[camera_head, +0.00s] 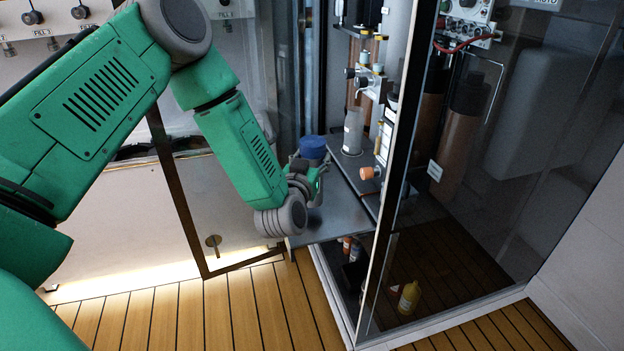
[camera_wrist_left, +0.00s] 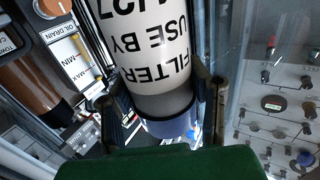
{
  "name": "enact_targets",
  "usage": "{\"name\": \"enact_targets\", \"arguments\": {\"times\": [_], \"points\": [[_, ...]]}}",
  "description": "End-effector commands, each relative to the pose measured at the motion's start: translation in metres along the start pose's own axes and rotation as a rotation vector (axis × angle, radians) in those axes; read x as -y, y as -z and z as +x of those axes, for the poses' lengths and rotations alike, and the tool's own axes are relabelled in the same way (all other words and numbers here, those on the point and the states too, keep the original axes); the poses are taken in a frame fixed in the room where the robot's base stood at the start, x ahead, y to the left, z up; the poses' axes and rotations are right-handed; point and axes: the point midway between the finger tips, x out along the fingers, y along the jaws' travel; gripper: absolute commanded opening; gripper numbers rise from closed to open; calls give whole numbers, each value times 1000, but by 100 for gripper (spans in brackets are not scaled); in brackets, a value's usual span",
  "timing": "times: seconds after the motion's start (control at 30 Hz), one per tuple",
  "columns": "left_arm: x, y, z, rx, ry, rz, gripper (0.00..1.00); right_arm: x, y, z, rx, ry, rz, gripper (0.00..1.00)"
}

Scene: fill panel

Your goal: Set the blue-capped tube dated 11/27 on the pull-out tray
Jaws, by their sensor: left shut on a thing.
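The blue-capped tube (camera_head: 313,147) is held in my left gripper (camera_head: 306,178) at the cabinet opening, with its blue cap up. In the left wrist view the tube (camera_wrist_left: 155,45) is white with upside-down black print reading "FILTER USE BY"; the date line is partly cut off at the top edge. Both fingers of the left gripper (camera_wrist_left: 162,108) are closed around the tube near its blue cap (camera_wrist_left: 172,127). The grey pull-out tray (camera_head: 342,220) extends from the cabinet just below and beside the gripper. The tube's lower end is hidden, so I cannot tell whether it touches the tray. My right gripper is out of view.
A pale cylinder (camera_head: 353,130) stands farther back inside the cabinet, near an orange-ended fitting (camera_head: 370,173). An open glass door (camera_head: 215,215) is at left, and a glass panel with a metal post (camera_head: 396,170) at right. A yellow bottle (camera_head: 409,298) stands on the cabinet floor.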

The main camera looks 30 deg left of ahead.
Motion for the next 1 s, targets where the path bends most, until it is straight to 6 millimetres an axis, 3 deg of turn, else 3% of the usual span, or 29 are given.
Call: {"name": "enact_targets", "arguments": {"times": [0.3, 0.5, 0.53, 0.57, 1.0], "points": [[1, -38, 1, -1, 2, -1, 4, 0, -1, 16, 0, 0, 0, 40], [0, -38, 0, -1, 0, 0, 4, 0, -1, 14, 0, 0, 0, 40], [0, -38, 0, 1, 0, 0, 52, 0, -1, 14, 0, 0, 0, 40], [0, -38, 0, 1, 0, 0, 62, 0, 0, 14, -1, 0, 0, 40], [0, -38, -8, 3, -1, 1, 65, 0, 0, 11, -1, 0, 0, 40]]}}
